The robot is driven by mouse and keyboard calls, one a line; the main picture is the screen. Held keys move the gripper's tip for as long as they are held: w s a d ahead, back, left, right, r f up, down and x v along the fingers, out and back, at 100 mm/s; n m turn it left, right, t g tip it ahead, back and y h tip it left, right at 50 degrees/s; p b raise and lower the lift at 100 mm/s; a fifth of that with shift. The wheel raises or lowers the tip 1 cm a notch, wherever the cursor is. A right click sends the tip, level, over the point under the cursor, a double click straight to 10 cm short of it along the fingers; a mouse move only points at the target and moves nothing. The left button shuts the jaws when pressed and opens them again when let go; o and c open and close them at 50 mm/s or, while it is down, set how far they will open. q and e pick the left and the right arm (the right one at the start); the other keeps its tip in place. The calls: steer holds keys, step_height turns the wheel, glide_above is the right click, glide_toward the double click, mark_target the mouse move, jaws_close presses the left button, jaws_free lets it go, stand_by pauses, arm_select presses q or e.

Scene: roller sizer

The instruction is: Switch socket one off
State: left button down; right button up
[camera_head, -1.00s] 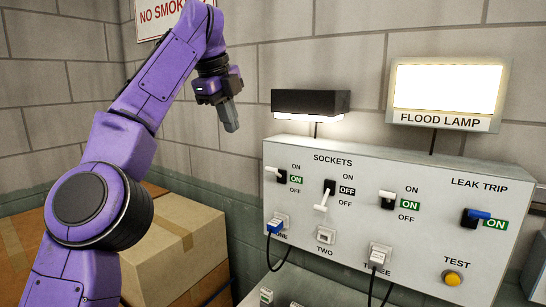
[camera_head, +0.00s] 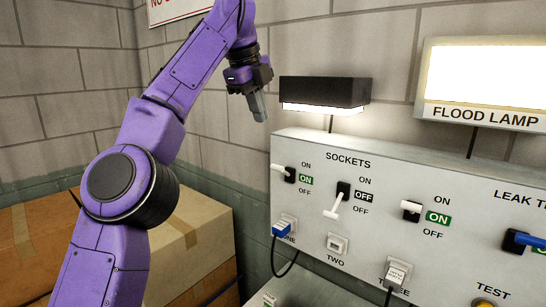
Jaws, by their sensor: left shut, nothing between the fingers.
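The grey sockets panel (camera_head: 310,205) stands against the wall at the right. Socket one's switch (camera_head: 286,173) has its white lever at the upper position, and the label beside it shows green ON. Below it, socket one (camera_head: 285,228) has a blue plug in it with a black cable hanging down. My left gripper (camera_head: 258,107) is shut and empty, pointing down, above and to the left of the socket one switch and apart from it. My right gripper is not in view.
Socket two's lever (camera_head: 336,203) is down with a black OFF label. Socket three's lever (camera_head: 410,207) is up with green ON. A blue leak trip lever (camera_head: 520,240) is at the right. A lit black lamp (camera_head: 325,92) juts out above the panel. Cardboard boxes (camera_head: 200,240) stand at the left.

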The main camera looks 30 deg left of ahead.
arm_select(q)
steer(key=b, duration=0.3)
glide_toward(276, 166)
steer(key=f, duration=0.2)
steer(key=x, duration=0.5)
steer(key=shift+w+r, duration=0.1)
steer(key=shift+w, duration=0.3)
